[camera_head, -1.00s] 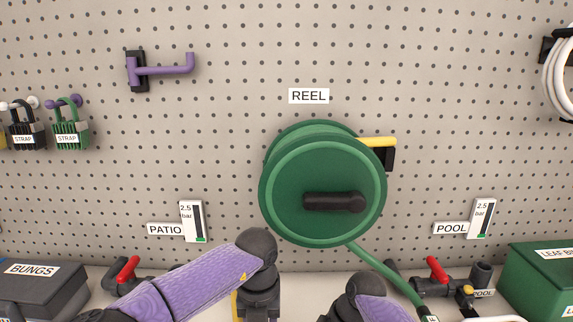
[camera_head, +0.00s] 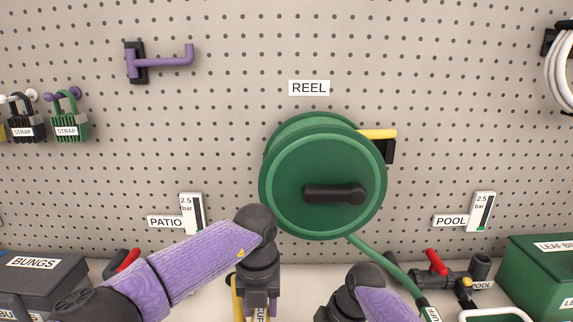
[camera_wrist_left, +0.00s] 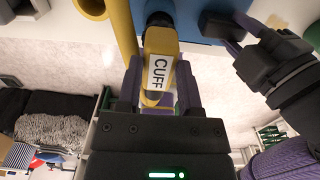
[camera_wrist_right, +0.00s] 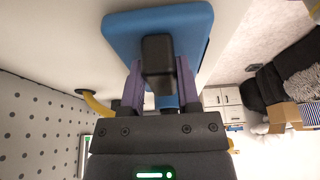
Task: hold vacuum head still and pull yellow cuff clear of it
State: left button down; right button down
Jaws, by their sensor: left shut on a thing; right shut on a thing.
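The yellow cuff (camera_wrist_left: 161,68), labelled CUFF, is between my left gripper's purple fingers (camera_wrist_left: 158,88), which are shut on it. A black neck (camera_wrist_left: 160,19) shows at the cuff's far end, against the blue vacuum head (camera_wrist_left: 196,22); I cannot tell whether cuff and neck still overlap. In the head view my left gripper (camera_head: 260,303) hangs over the bench with part of the cuff label showing. My right gripper (camera_wrist_right: 160,85) is shut on the dark upright part (camera_wrist_right: 158,62) of the blue vacuum head (camera_wrist_right: 185,25). The head view does not show the vacuum head.
A yellow hose (camera_wrist_left: 121,30) curves beside the cuff. My right arm is close on the right. The green reel (camera_head: 320,185) hangs behind, its hose (camera_head: 385,265) running down to the bench. The bungs box (camera_head: 40,280) and a red-handled valve (camera_head: 437,262) stand on either side.

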pick_arm(q)
jog(key=shift+r, duration=2.35)
pick_arm(e)
jog(key=shift+c, duration=1.2)
grip_release()
jog(key=v, duration=1.2)
